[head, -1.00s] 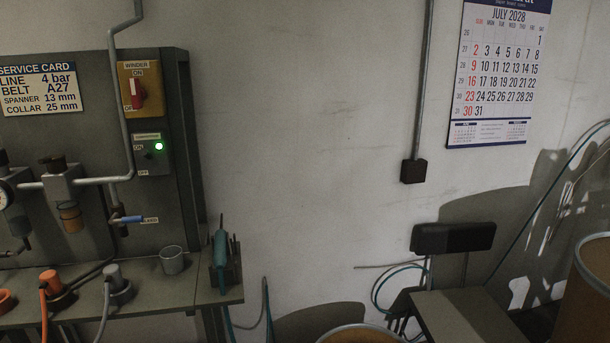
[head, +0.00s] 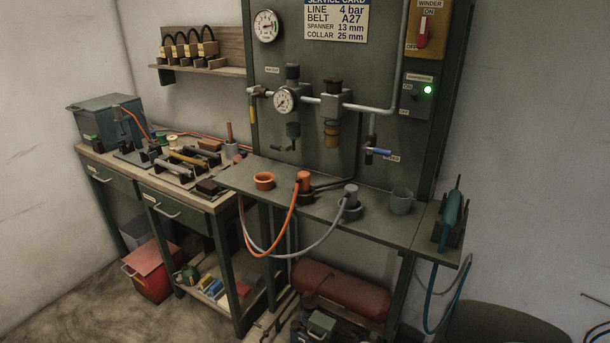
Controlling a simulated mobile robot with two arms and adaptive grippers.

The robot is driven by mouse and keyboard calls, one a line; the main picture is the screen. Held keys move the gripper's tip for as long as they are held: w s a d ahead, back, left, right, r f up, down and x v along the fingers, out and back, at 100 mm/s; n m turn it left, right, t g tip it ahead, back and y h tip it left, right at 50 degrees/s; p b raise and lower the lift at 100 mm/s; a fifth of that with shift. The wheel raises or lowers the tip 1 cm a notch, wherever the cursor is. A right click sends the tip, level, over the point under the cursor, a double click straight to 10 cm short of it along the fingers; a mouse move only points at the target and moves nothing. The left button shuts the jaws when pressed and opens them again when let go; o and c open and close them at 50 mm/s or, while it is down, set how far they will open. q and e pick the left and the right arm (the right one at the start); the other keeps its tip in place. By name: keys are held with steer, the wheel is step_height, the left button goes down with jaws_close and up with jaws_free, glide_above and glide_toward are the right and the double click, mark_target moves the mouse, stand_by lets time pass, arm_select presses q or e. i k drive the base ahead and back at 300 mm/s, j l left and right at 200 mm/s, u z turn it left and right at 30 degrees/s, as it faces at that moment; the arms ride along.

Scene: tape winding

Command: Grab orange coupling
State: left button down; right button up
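The orange coupling (head: 304,182) stands upright in a dark holder on the narrow green shelf of the service panel, in the middle of the head view. An orange hose (head: 273,252) runs from it and hangs down in a loop below the shelf edge. A grey coupling (head: 351,195) with a grey hose stands to its right in a similar holder. An empty-looking orange ring or cup (head: 264,181) sits to its left. Neither of my grippers shows in the head view.
A metal cup (head: 402,201) and a teal tool in a holder (head: 451,219) stand on the shelf's right end. A tool-covered workbench (head: 150,190) adjoins at left. A red tank (head: 341,288) lies below the shelf. Bare floor (head: 100,300) shows at front left.

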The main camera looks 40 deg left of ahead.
mark_target(303, 177)
steer(key=u, duration=1.15)
